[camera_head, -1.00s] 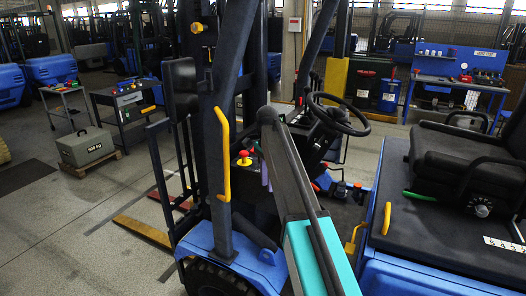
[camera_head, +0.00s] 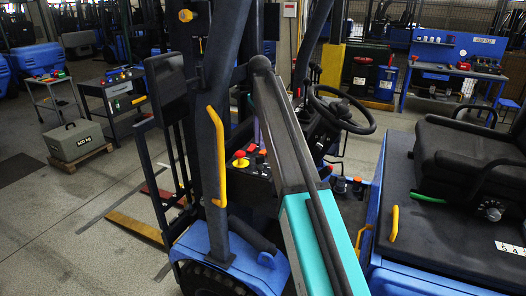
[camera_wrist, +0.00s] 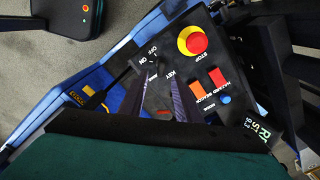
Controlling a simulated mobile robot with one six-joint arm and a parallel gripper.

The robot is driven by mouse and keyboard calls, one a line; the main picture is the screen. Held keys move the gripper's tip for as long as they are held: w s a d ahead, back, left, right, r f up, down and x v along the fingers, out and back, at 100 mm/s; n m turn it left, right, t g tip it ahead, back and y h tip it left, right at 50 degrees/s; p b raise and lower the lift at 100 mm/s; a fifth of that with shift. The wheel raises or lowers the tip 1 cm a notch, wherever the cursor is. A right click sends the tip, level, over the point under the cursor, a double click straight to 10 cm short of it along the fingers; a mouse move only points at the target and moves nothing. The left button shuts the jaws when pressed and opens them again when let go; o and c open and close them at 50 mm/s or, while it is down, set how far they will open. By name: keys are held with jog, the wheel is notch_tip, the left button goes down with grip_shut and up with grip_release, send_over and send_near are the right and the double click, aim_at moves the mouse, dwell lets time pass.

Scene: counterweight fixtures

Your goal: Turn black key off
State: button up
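The black key (camera_wrist: 152,66) sits on the forklift's dark control panel, beside the ON, OFF and KEY labels in the wrist view. It is small and dark, and I cannot tell which label it points to. My gripper (camera_wrist: 157,80) reaches over the panel with its two dark fingers apart, one on each side of the key area. I cannot tell whether they touch the key. In the head view my arm hides most of the gripper and the key. The red stop button on its yellow base (camera_head: 240,159) shows left of my arm.
The wrist view shows the STOP button (camera_wrist: 193,40), orange-red switches (camera_wrist: 216,78) and a blue button (camera_wrist: 225,99) close right of the fingers. A steering wheel (camera_head: 342,110), a mast post with a yellow handle (camera_head: 218,160) and a seat (camera_head: 465,165) surround the panel.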

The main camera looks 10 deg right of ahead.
aim_at(260, 156)
jog(key=shift+w+a+r, duration=0.15)
dwell(0.4)
jog(key=shift+f+p, duration=0.35)
jog(key=shift+f, duration=0.2)
jog(key=shift+f+p, duration=1.3)
jog(key=shift+f, duration=1.9)
grip_shut()
